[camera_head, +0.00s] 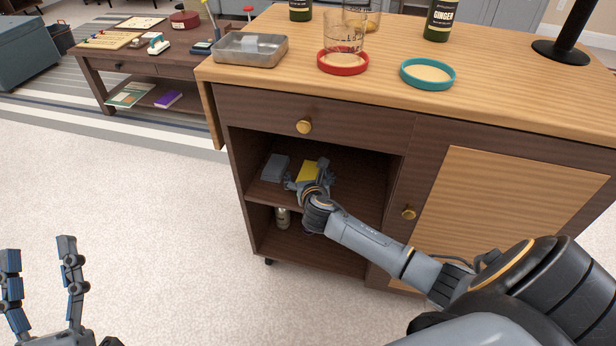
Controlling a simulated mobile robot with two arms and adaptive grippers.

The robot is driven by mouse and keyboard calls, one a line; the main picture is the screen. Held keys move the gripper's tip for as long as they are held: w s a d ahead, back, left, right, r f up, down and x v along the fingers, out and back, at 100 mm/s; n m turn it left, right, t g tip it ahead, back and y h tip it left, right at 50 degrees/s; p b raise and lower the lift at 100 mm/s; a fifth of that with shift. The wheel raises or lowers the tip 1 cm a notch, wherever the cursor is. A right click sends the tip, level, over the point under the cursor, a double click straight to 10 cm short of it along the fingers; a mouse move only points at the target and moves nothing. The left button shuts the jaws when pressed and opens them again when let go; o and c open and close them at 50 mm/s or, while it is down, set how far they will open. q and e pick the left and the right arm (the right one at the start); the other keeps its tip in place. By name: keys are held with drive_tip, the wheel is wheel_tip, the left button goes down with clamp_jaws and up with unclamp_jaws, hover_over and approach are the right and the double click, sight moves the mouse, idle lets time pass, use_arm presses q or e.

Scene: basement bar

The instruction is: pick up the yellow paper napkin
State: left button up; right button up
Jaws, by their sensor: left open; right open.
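The yellow paper napkin (308,172) lies on the upper open shelf of the wooden bar cabinet (320,112). My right gripper (309,181) reaches into this shelf and is at the napkin, open, its fingers on either side. Its wrist hides the near part of the napkin, and I cannot tell whether the fingers touch it. My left gripper (42,262) is open and empty above the carpet at the lower left.
A grey block (275,167) lies left of the napkin on the shelf. A small bottle (282,218) stands on the lower shelf. The cabinet top holds a metal tray (251,62), a red ring (343,69) and a teal ring (428,83). The carpet at left is clear.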

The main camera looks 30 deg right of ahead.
drive_tip(key=shift+c, duration=0.5)
drive_tip(key=c, duration=0.9)
drive_tip(key=shift+c, duration=0.2)
